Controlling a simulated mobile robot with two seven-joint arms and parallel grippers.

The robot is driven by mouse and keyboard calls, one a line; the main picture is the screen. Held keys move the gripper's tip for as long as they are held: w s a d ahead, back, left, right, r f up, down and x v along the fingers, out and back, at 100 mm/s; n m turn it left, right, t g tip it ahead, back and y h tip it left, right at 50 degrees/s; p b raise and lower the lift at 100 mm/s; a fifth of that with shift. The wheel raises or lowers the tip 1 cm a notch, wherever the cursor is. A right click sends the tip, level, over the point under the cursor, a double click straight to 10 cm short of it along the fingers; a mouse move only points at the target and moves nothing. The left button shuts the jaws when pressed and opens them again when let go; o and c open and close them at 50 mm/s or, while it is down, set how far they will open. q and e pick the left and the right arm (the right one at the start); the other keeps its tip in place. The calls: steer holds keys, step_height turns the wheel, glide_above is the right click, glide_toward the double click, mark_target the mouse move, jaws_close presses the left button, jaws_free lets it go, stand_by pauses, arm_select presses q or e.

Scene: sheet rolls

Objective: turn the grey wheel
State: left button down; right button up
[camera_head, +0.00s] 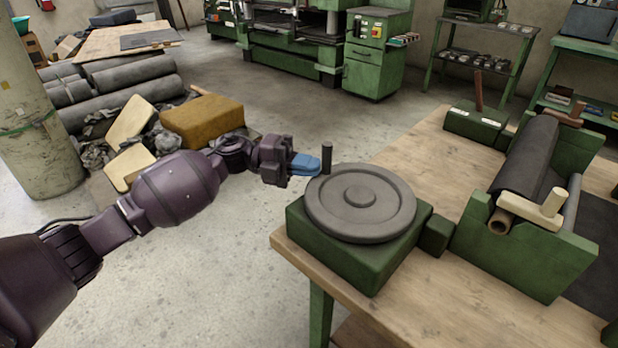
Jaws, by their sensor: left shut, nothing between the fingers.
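The grey wheel (362,203) lies flat on a green box-shaped base (345,263) at the near left corner of the wooden table. A short dark upright handle (326,158) stands at the wheel's far left rim. My left gripper (312,165) comes in from the left with its blue fingers shut and empty. The fingertips are right beside the handle; I cannot tell whether they touch it. My right gripper is not in view.
A green roller unit (525,254) with a dark sheet roll (528,158) and a pale crank handle (540,209) stands to the right on the wooden table (445,163). A green box (476,125) with a lever is behind. Open floor lies left of the table.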

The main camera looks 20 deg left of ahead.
arm_select(q)
steer(key=shift+w+d+m+g+b, duration=0.3)
steer(key=shift+w+m+g+b, duration=0.2)
steer(key=shift+w+g, duration=0.25)
steer(key=shift+w+d+m+g+b, duration=0.25)
steer(key=shift+w+m+g+b, duration=0.2)
steer(key=shift+w+g, duration=0.25)
steer(key=shift+a, duration=0.1)
